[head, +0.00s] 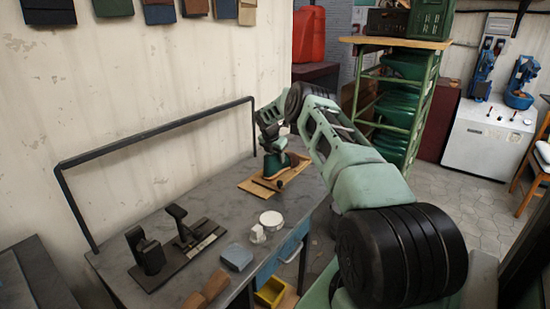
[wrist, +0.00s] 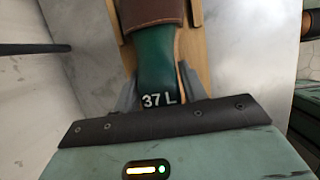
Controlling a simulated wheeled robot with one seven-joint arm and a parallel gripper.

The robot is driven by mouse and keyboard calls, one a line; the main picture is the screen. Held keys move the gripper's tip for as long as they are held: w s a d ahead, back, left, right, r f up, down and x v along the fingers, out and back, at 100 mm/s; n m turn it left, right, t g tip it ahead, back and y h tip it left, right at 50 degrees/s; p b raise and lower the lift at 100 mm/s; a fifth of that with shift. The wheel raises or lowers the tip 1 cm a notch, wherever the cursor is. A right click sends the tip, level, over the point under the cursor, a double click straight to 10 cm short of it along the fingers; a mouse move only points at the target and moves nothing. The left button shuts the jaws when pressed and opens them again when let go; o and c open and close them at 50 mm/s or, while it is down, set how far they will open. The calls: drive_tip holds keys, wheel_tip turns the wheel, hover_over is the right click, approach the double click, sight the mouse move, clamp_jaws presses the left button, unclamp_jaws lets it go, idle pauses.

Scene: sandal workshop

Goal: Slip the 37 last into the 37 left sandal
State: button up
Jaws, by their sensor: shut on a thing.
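The green last (wrist: 155,65), marked "37 L", lies along a tan sandal sole (wrist: 199,55) in the wrist view. A brown strap (wrist: 150,11) crosses over the last; the toe end beyond it is hidden. My gripper (wrist: 158,86) is shut on the heel end of the last, a grey finger on each side. I cannot tell how far the last goes into the sandal.
Another brown strap (wrist: 311,24) shows at the wrist view's right edge. On the workbench (head: 215,215) are a black stand (head: 180,245), a white round tin (head: 271,219) and a blue-grey block (head: 237,257). A dark rail (head: 160,132) runs along the wall side.

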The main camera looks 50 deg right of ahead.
drive_tip(key=shift+r, duration=0.1)
drive_tip(key=o, duration=1)
drive_tip(key=shift+o, duration=0.4)
